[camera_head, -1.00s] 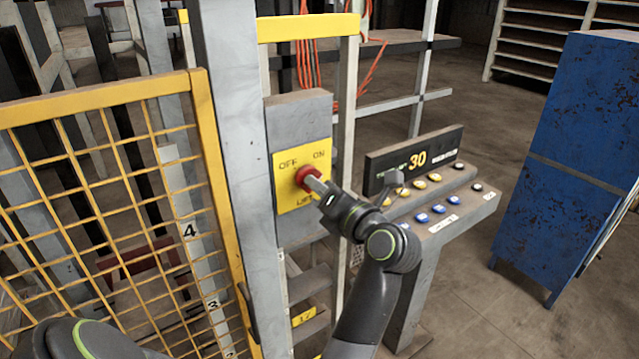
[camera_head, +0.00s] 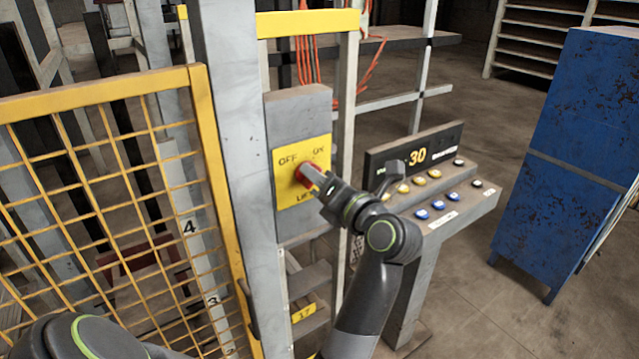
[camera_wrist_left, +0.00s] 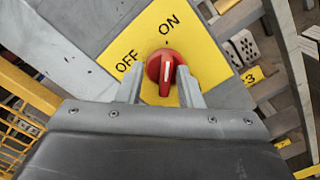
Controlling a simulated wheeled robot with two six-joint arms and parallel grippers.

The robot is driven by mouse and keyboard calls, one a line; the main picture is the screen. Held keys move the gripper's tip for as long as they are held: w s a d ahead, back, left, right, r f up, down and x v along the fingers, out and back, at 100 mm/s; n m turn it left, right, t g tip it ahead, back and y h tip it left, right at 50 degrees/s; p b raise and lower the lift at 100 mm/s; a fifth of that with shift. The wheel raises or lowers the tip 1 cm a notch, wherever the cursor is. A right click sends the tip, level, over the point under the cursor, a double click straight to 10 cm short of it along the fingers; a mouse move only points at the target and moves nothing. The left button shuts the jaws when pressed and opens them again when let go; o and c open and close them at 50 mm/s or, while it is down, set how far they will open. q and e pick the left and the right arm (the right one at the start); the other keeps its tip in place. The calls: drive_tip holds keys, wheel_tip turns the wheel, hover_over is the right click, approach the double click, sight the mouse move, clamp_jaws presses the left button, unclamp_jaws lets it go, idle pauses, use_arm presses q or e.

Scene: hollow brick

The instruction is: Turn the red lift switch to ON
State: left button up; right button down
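The red lift switch (camera_head: 306,176) is a round knob with a raised grip on a yellow plate marked OFF and ON. In the left wrist view the knob (camera_wrist_left: 166,66) shows a white line pointing toward the word ON, with OFF to its left. My left gripper (camera_head: 322,187) is at the switch. In the left wrist view its two fingers (camera_wrist_left: 162,88) stand on either side of the knob, apart from each other, with yellow plate showing between them. Whether a finger touches the knob's rim is not clear. My right gripper is out of view.
The grey switch box (camera_head: 298,108) is on a frame beside a grey post (camera_head: 232,150). A yellow mesh gate (camera_head: 105,92) stands left. A console (camera_head: 465,205) with several buttons and a "30" display is close right of my arm. A blue cabinet (camera_head: 580,150) stands farther right.

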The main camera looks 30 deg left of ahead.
use_arm(q)
wheel_tip(320, 180, up, 9)
drive_tip(key=shift+r+b, duration=0.1)
drive_tip(key=shift+b, duration=0.7)
